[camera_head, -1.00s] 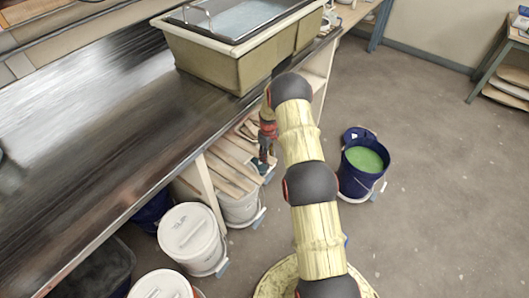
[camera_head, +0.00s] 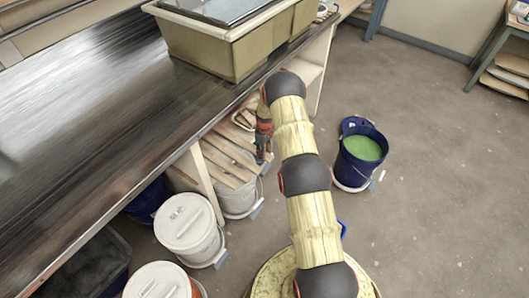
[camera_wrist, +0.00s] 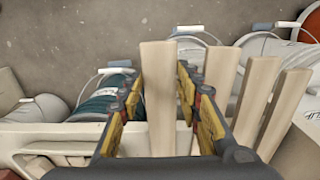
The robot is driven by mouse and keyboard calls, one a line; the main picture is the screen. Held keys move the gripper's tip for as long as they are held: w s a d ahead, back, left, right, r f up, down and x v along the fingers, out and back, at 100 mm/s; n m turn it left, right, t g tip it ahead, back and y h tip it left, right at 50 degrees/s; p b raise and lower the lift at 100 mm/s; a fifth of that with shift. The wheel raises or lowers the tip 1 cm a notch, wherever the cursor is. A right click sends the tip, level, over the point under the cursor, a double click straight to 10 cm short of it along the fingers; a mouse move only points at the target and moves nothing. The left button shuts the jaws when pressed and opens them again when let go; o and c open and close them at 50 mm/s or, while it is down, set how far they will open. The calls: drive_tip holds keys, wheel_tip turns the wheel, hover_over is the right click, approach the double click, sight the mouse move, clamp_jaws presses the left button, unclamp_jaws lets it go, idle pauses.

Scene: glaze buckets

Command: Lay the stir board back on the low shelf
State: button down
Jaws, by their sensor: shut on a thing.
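My gripper (camera_wrist: 160,88) is shut on a pale wooden stir board (camera_wrist: 160,110), with one finger on each side of it in the wrist view. In the head view my gripper (camera_head: 263,152) is at the open front of the space under the bench, beside several wooden boards (camera_head: 228,158). The held board cannot be told apart from the others there. The low shelf (camera_wrist: 70,130) shows as a cream edge behind the fingers in the wrist view. Other boards (camera_wrist: 255,95) lie to the right of the held one. Whether the held board touches the shelf is unclear.
Lidded white buckets (camera_head: 190,225) stand on the floor below the bench. A blue bucket of green glaze (camera_head: 360,158) stands on open floor to the right. The dark bench top (camera_head: 100,110) overhangs the shelf and carries a large tub (camera_head: 225,50). A pale upright panel (camera_head: 208,182) stands left of my gripper.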

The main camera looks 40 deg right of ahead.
drive_tip(key=shift+f+b, duration=0.3)
drive_tip(key=shift+f, duration=0.05)
idle(0.3)
drive_tip(key=c, duration=1.2)
unclamp_jaws()
wheel_tip(320, 180, up, 12)
drive_tip(key=shift+f, duration=0.1)
drive_tip(key=shift+s, duration=0.1)
